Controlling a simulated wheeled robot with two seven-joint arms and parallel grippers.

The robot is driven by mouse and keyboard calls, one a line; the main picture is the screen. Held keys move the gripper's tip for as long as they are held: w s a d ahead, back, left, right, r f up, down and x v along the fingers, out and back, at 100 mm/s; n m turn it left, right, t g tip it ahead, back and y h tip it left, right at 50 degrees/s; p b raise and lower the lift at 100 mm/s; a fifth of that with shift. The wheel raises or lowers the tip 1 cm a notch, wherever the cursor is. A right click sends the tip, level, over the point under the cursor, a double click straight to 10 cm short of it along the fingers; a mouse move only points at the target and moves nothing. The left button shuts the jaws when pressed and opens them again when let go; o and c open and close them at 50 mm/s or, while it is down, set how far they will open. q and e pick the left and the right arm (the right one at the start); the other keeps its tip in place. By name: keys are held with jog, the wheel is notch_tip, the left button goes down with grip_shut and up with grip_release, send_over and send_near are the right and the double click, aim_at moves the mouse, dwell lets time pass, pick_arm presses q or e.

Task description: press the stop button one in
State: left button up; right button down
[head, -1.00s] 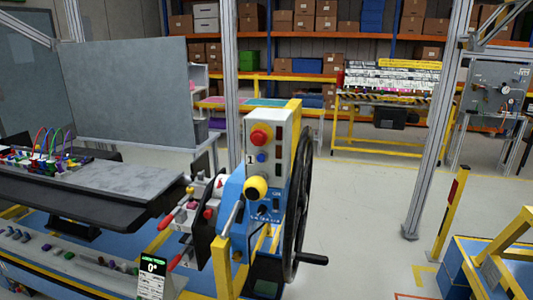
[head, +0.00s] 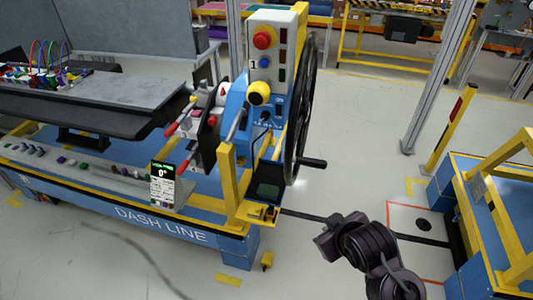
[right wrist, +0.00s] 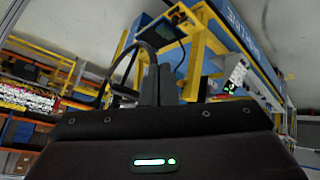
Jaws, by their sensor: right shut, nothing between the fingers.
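A red mushroom button (head: 264,38) on a yellow collar sits high on the upright grey panel (head: 285,70) of the dashboard module, above a label reading 1. A small blue button (head: 265,63) and a larger yellow knob (head: 258,92) are below it. My right gripper (head: 326,243) is low at the right front of the module, well below and apart from the panel. In the right wrist view its dark fingers (right wrist: 158,80) are together with nothing between them. The red button cannot be made out there. My left gripper is not in view.
A large black handwheel (head: 305,110) with a crank handle (head: 313,162) stands at the panel's right side. A yellow post (head: 228,180) and red-tipped levers (head: 171,130) are in front. A blue and yellow frame (head: 490,200) stands at the right.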

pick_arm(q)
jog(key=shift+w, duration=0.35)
pick_arm(e)
jog(key=w+a+r+n+t+y, duration=0.2)
jog(key=w+r+n, duration=0.3)
jog(key=r, duration=0.5)
jog(key=w+a+r+n+t+y, duration=0.3)
jog(key=w+a+r+n, duration=0.1)
jog(key=r, duration=0.7)
jog(key=w+a+r+n+t+y, duration=0.2)
jog(key=w+a+r+n, duration=0.3)
jog(key=r+n, duration=0.3)
notch_tip(320, 180, up, 2)
jog(key=shift+w+r+t, duration=0.25)
jog(key=shift+w+t, duration=0.1)
jog(key=shift+t, duration=0.05)
